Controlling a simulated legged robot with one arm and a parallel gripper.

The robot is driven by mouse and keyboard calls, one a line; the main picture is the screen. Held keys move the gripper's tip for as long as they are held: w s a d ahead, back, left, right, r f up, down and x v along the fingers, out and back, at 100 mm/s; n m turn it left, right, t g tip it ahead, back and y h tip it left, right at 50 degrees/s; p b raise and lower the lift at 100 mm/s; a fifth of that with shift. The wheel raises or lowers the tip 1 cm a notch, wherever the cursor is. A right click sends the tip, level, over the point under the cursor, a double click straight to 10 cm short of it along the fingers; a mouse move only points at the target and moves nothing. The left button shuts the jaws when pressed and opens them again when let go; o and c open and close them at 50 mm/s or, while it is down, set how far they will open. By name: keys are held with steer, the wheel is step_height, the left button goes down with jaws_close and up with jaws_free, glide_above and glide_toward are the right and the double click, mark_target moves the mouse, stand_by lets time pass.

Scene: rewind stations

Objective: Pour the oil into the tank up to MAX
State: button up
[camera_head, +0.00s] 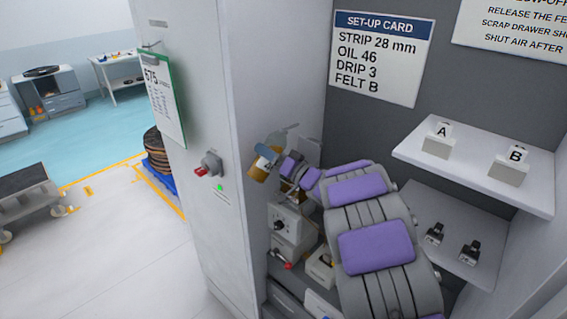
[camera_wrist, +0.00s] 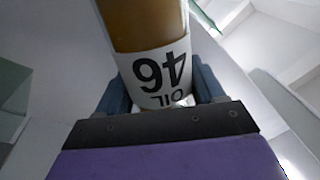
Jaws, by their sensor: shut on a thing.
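My gripper (camera_head: 268,160) is shut on an amber oil bottle (camera_head: 258,174) inside the grey station. In the wrist view the bottle (camera_wrist: 150,28) fills the space between the two blue fingers. Its white label reads "OIL 46", upside down in that view. In the head view the bottle is tilted. A greyish, partly see-through shape (camera_head: 308,152) stands behind my gripper; I cannot tell whether it is the tank. No MAX mark or oil level can be made out, and my arm hides part of the station.
A set-up card (camera_head: 381,58) on the back wall reads strip 28 mm, oil 46, drip 3, felt B. A white shelf (camera_head: 480,160) at right holds blocks A and B. Boxes with knobs (camera_head: 287,225) stand below my gripper. The cabinet side wall (camera_head: 235,90) is close at left.

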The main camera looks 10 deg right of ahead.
steer(key=shift+d+r+p, duration=0.1)
steer(key=shift+r+p, duration=0.1)
steer(key=shift+p, duration=0.65)
steer(key=shift+d+f+p, duration=0.2)
steer(key=shift+d+p, duration=0.1)
steer(key=shift+d, duration=0.3)
steer(key=shift+d+f+m, duration=0.1)
steer(key=shift+d+m, duration=0.15)
steer(key=shift+m, duration=0.05)
steer(key=shift+f+m+t, duration=0.1)
steer(key=shift+m+t, duration=0.2)
steer(key=shift+s+a+f+m, duration=0.2)
steer(key=shift+a+m, duration=0.3)
steer(key=shift+m, duration=0.1)
steer(key=shift+s+a+f+m+t+p, duration=0.1)
steer(key=shift+a+f+m+t+p, duration=0.05)
steer(key=shift+a+m, duration=0.5)
steer(key=shift+s+a+f+m+t+p, duration=0.15)
steer(key=shift+a+m, duration=0.3)
steer(key=shift+a, duration=0.35)
steer(key=shift+w+d+h, duration=0.1)
steer(key=shift+d+h, duration=0.2)
steer(key=shift+d, duration=0.55)
steer(key=shift+a+m+p, duration=0.3)
steer(key=shift+a+p, duration=0.15)
steer(key=shift+a, duration=0.35)
